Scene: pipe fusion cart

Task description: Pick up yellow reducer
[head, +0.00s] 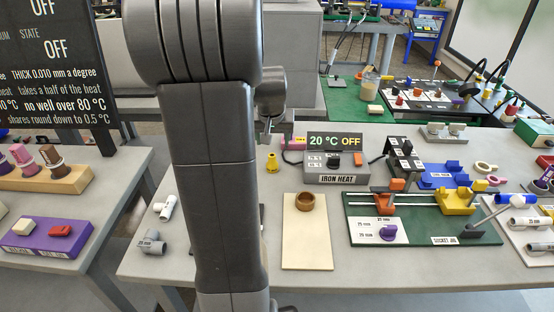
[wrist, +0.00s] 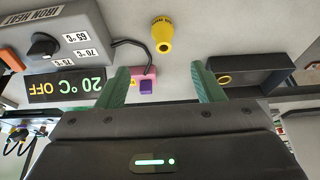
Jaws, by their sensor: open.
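The yellow reducer (head: 272,162) stands upright on the grey table, left of the iron heat box, just right of my arm in the head view. In the wrist view the yellow reducer (wrist: 162,35) is at the top centre, ahead of and apart from my gripper. My gripper (wrist: 160,80) shows two green fingers spread wide with nothing between them.
The iron heat box (head: 336,172) reads 20 °C OFF. A pink and purple block (wrist: 143,82) shows between the fingers, farther off. A dark open tray (wrist: 250,75) is at the right finger. A wooden board (head: 307,245) with a brown ring and the green socket jig (head: 440,236) stand nearby.

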